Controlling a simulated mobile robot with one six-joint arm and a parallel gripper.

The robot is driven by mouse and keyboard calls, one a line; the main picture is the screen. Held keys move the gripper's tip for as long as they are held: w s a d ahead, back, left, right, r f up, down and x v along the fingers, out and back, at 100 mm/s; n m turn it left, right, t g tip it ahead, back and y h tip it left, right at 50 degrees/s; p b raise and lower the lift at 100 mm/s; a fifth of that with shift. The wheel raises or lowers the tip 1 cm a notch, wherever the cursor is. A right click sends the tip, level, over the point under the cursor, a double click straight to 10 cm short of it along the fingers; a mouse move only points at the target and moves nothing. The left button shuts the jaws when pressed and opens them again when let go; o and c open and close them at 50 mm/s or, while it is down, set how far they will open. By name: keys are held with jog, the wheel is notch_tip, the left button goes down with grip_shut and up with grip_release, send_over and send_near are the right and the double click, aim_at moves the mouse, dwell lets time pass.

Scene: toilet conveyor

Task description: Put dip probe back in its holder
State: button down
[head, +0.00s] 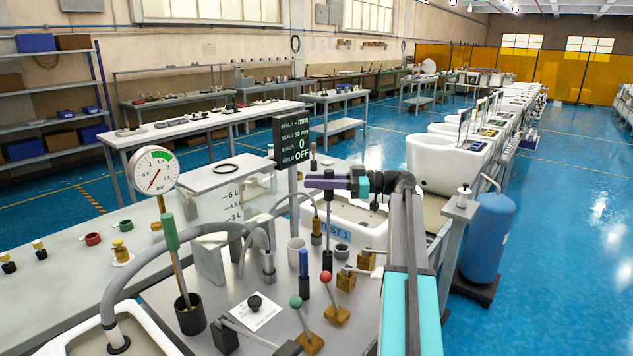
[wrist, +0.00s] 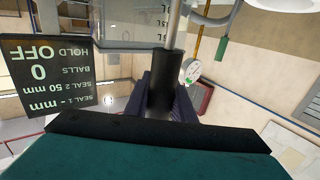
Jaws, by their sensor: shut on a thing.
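My gripper (head: 326,182) has purple fingers and is shut on the dip probe (head: 328,212), which hangs upright above the bench beside the white TEST 1 bowl (head: 372,236). In the wrist view the probe's black grip (wrist: 164,82) sits between the fingers, with a grey metal rod (wrist: 175,25) extending from it. The rod's lower end is not clear against the bench items. A small open grey cup (head: 295,251) stands left of the probe, apart from it. I cannot tell for sure which stand is the probe's holder.
A display post (head: 292,140) reads SEAL 2 50 mm, BALLS 0, HOLD OFF. A clear tank (head: 228,195), a pressure gauge (head: 155,171), a green-handled rod (head: 170,232) in a black cup (head: 190,318), a blue-handled tool (head: 304,265) and several levers crowd the bench.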

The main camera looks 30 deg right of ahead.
jog(key=shift+f+b, duration=0.55)
jog(key=shift+f, duration=0.15)
jog(key=c, duration=1.4)
grip_release()
jog(key=shift+c, duration=0.2)
jog(key=shift+d, duration=0.1)
jog(key=b+v, duration=0.3)
jog(key=v, duration=1)
jog(key=shift+s+d, duration=0.25)
